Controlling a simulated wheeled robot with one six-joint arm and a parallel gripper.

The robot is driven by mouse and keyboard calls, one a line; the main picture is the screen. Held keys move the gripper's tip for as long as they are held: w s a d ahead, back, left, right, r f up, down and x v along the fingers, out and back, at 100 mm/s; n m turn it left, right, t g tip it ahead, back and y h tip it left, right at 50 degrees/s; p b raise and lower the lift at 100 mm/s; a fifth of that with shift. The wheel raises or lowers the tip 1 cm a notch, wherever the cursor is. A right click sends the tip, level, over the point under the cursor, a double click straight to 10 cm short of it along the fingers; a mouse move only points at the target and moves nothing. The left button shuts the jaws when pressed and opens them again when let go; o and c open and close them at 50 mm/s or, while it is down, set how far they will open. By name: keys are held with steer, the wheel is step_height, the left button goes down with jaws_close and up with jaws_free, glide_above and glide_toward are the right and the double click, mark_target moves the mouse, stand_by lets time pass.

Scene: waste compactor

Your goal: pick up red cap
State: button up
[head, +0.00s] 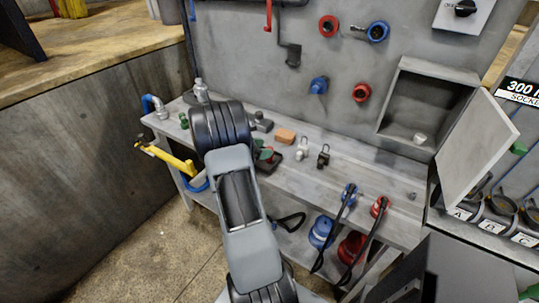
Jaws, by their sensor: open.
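Several red round things could be the red cap; I cannot tell which one it is. One red round fitting (328,26) is high on the grey wall panel, and another red fitting (362,92) is lower, beside a blue one (318,85). A small red piece (265,154) lies on the bench next to a green piece, partly covered by my arm. A red-topped part (380,204) is at the bench's front right. My arm reaches up over the left of the bench. My gripper does not show; the arm hides that area.
The grey bench (375,180) holds small fittings, padlocks (302,148) and an orange block (285,135). An open wall box (415,105) has its door (477,150) swung out to the right. A yellow tool (165,158) is at the bench's left end.

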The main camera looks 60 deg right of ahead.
steer(key=shift+p+x, duration=0.4)
steer(key=shift+x, duration=2.1)
steer(key=shift+s+a, duration=0.1)
steer(key=shift+a, duration=0.05)
steer(key=shift+c, duration=0.4)
steer(key=c, duration=0.9)
